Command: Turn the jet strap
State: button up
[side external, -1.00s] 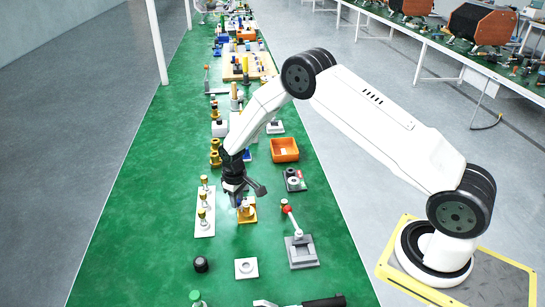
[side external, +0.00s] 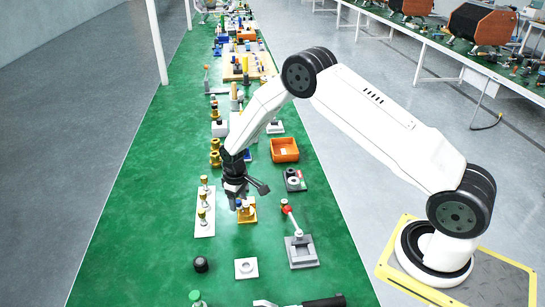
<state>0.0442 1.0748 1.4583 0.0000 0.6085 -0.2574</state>
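My gripper (side external: 234,203) points down at the left side of a small orange-yellow fixture (side external: 249,215) on the green bench. A small blue part and a yellow part show at the top of the fixture, beside the fingers. I cannot pick out the jet strap for certain at this size; it may be among these parts. The fingers are small and dark, and whether they are open, shut or touching anything is unclear.
A white plate with several brass pieces (side external: 204,226) lies just left. A grey press with a red-knobbed lever (side external: 301,252) stands right. A white square block (side external: 246,268) and a black knob (side external: 201,264) lie in front. An orange bin (side external: 285,150) is behind.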

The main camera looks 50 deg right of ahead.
aim_at(238, 201)
jog(key=shift+r, duration=3.9)
jog(key=shift+r, duration=0.1)
jog(key=s+a+r+m+t, duration=0.1)
jog(key=s+r, duration=0.4)
jog(key=s, duration=0.6)
jog(key=s+a+r+m+t, duration=0.1)
jog(key=s+r, duration=0.5)
jog(key=s, duration=0.6)
jog(key=shift+a+t, duration=0.15)
jog(key=shift+t, duration=0.15)
